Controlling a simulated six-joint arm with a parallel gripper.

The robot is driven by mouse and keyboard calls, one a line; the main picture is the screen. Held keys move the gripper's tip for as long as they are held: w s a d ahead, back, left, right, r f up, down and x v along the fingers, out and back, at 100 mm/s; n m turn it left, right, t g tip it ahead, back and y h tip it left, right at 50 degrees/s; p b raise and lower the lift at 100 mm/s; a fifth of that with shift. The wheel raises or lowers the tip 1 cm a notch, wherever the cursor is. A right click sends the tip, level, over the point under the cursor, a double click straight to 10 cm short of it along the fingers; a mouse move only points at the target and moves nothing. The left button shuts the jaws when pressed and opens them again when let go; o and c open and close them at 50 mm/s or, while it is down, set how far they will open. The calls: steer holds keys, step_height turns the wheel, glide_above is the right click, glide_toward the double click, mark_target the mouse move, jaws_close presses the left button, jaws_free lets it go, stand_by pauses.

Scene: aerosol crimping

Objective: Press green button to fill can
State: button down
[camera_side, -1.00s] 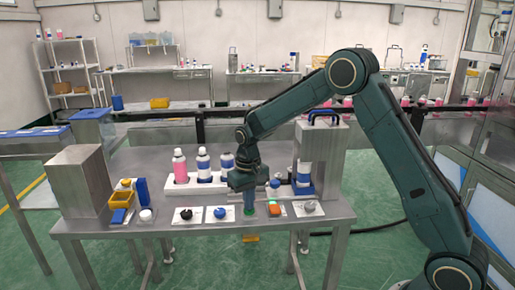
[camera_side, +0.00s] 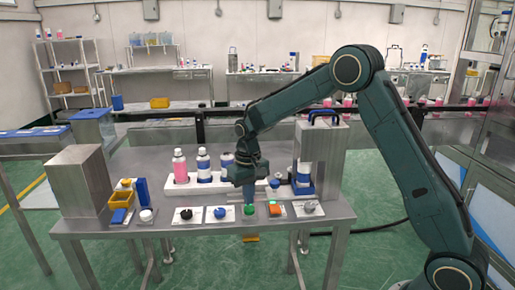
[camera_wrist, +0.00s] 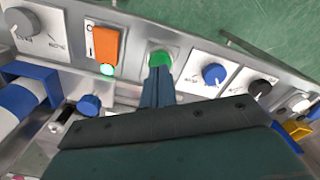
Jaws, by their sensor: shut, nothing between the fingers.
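The green button (camera_side: 249,210) sits on the front panel of the steel table, between a blue knob and an orange switch. It also shows in the wrist view (camera_wrist: 160,58), just beyond my fingertips. My gripper (camera_side: 248,199) is shut and empty, pointing down just above the button. In the wrist view its closed fingers (camera_wrist: 157,76) overlap the button's near edge; a small gap seems to separate them. A blue-and-white can (camera_side: 304,175) stands upright in the steel filling station (camera_side: 327,150), right of my gripper.
The orange switch (camera_wrist: 105,42), with a lit green lamp beside it, is close to the button. The blue knob (camera_wrist: 213,74) and black knob (camera_wrist: 260,88) lie on its other side. A white holder with bottles, including a pink one (camera_side: 180,166), stands behind. A steel box (camera_side: 80,180) is at left.

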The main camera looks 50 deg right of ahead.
mark_target(249, 208)
steer(key=shift+r, duration=1.9)
steer(key=shift+r, duration=0.1)
step_height(249, 208, up, 5)
steer(key=shift+f, duration=0.1)
steer(key=s+a+r+n+t, duration=0.1)
steer(key=s+r, duration=0.4)
steer(key=s, duration=0.3)
steer(key=s+a+r+t, duration=0.2)
steer(key=s+r, duration=0.3)
steer(key=s, duration=0.3)
steer(key=s+f+n+t, duration=0.1)
steer(key=s+n+t, duration=0.1)
steer(key=s, duration=1.3)
steer(key=shift+s+a+f+t, duration=0.2)
steer(key=shift+a+f+t, duration=0.15)
steer(key=shift+a, duration=0.1)
